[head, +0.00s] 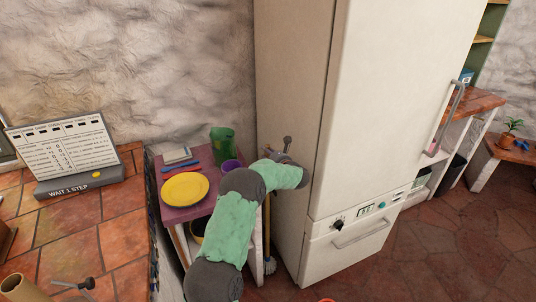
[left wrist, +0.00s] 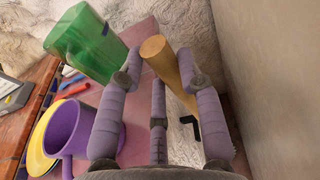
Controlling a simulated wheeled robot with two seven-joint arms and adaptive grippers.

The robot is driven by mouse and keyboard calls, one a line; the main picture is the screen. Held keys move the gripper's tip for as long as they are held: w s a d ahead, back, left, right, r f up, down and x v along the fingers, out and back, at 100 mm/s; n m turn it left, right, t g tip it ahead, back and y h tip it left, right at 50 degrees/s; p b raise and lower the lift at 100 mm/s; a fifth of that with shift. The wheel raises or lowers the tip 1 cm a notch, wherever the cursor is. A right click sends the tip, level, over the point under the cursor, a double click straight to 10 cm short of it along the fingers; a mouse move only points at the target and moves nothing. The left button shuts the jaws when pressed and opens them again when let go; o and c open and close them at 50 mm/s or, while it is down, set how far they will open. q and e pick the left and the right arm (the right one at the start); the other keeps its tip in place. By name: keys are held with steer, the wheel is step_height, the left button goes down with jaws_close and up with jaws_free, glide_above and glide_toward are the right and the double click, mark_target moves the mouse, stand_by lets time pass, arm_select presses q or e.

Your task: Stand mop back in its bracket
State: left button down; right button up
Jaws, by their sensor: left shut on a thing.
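The mop's wooden handle (head: 266,226) stands roughly upright between the side table and the fridge in the head view, with its grey mop head (head: 269,265) low by the floor. My left gripper (head: 286,153) is at the top of the handle, beside the fridge, partly hidden by my own arm. In the left wrist view the tan handle (left wrist: 157,52) sits between the purple fingers of my left gripper (left wrist: 156,76), which is shut on it. A black hooked piece (left wrist: 193,127), possibly the bracket, shows near the handle; I cannot tell whether they touch. My right gripper is not in view.
The fridge (head: 300,75) stands close on the right. The small side table (head: 172,212) holds a yellow plate (head: 185,187), a purple mug (left wrist: 92,125) and a green container (head: 222,140). A sign (head: 66,150) stands on the tiled counter at left.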

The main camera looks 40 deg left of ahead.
arm_select(q)
steer(key=shift+r, duration=0.2)
steer(key=c, duration=0.8)
jaws_free()
steer(key=shift+o, duration=0.2)
steer(key=v, duration=1.2)
steer(key=shift+f, duration=0.15)
